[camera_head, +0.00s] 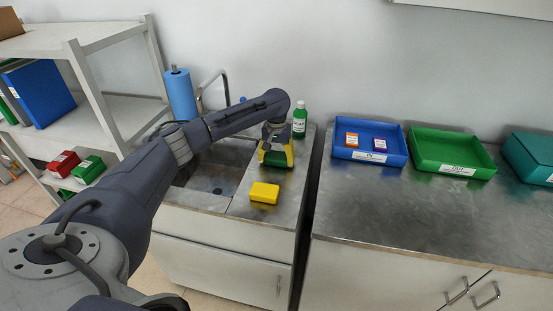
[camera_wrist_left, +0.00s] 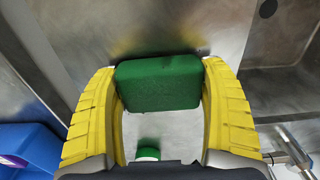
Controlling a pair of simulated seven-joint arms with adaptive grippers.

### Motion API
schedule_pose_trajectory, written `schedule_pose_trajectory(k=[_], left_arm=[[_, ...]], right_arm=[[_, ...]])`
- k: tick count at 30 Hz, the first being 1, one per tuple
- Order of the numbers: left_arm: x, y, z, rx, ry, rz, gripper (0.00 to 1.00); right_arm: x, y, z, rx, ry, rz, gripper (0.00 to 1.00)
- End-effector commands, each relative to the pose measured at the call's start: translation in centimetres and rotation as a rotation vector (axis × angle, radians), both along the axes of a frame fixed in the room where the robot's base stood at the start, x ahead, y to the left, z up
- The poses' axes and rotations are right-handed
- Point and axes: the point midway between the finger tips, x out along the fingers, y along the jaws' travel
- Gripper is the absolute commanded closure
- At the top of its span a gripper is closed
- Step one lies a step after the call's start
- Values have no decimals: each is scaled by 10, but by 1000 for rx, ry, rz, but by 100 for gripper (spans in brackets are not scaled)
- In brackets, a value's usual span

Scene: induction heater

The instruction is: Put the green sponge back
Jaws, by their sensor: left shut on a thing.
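The green sponge (camera_wrist_left: 160,83) sits between the two yellow fingers of my left gripper (camera_wrist_left: 160,95) in the left wrist view, and the fingers are shut on its ends. In the head view my left gripper (camera_head: 276,156) is over the steel counter right of the sink, and the green sponge (camera_head: 275,158) shows between its fingers. I cannot tell whether the sponge touches the counter. A yellow sponge (camera_head: 265,193) lies on the counter in front of it. My right gripper is not in view.
A green soap bottle (camera_head: 299,120) stands just behind the gripper. The sink (camera_head: 208,185) is to the left, with a faucet (camera_head: 213,85) and blue paper roll (camera_head: 181,94) behind. A blue tray (camera_head: 369,155) and green tray (camera_head: 450,169) stand on the right counter.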

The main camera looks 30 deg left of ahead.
Motion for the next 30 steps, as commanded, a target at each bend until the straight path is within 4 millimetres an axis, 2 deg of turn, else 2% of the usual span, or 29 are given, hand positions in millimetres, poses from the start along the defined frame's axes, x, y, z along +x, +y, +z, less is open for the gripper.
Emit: schedule_pose_trajectory(k=[1, 2, 7, 15, 19, 23, 30], left_arm=[[0, 0, -2, 0, 1, 0, 50], [0, 0, -2, 0, 1, 0, 20], [0, 0, -2, 0, 1, 0, 0], [0, 0, -1, 0, 0, 0, 0], [0, 0, 8, -1, -1, -1, 0], [0, 1, 27, 1, -3, -1, 0], [0, 0, 71, 1, -3, -1, 0]], right_arm=[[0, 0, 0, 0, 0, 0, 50], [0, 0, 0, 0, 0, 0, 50], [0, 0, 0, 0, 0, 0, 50], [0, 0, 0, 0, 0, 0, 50], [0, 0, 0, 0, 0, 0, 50], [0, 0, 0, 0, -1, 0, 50], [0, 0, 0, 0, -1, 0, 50]])
